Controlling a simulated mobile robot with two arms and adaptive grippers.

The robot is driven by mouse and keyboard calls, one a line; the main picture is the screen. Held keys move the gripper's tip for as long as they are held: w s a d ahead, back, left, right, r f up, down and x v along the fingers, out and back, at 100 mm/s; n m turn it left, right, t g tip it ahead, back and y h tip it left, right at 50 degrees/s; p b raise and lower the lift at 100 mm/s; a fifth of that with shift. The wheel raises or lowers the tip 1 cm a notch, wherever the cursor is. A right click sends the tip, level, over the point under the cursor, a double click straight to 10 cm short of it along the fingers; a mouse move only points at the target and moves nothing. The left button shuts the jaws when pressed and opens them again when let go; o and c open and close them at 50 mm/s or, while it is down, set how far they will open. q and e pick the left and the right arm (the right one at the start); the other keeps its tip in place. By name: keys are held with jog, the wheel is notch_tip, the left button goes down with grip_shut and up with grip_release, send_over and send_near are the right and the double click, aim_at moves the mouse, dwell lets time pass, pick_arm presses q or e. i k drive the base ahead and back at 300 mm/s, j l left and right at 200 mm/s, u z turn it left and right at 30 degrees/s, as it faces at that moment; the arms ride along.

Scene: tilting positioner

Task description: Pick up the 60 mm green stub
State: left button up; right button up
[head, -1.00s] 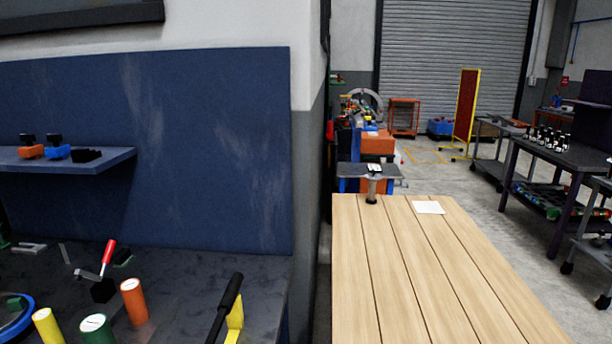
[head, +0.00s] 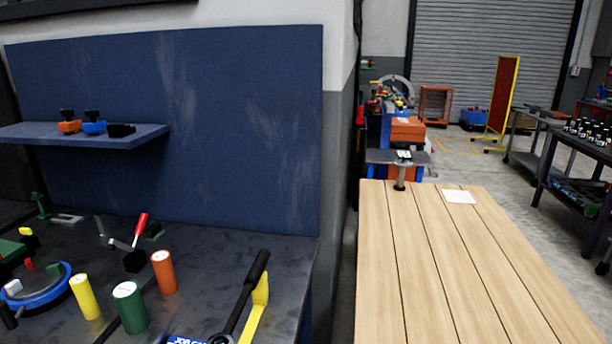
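The green stub (head: 130,308) is an upright cylinder with a pale label on its top, standing on the dark bench at the lower left of the head view. A slimmer yellow stub (head: 85,297) stands to its left, and an orange stub (head: 164,273) stands to its right and a little farther back. The stubs look apart from one another. Neither of my grippers shows in the head view.
A blue ring-shaped fixture (head: 38,290) lies left of the stubs. A red-handled clamp (head: 138,238) stands behind them. A blue shelf (head: 80,138) hangs above. A wooden table (head: 450,270) is mostly clear.

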aim_at(129, 302)
jog(key=u, duration=1.3)
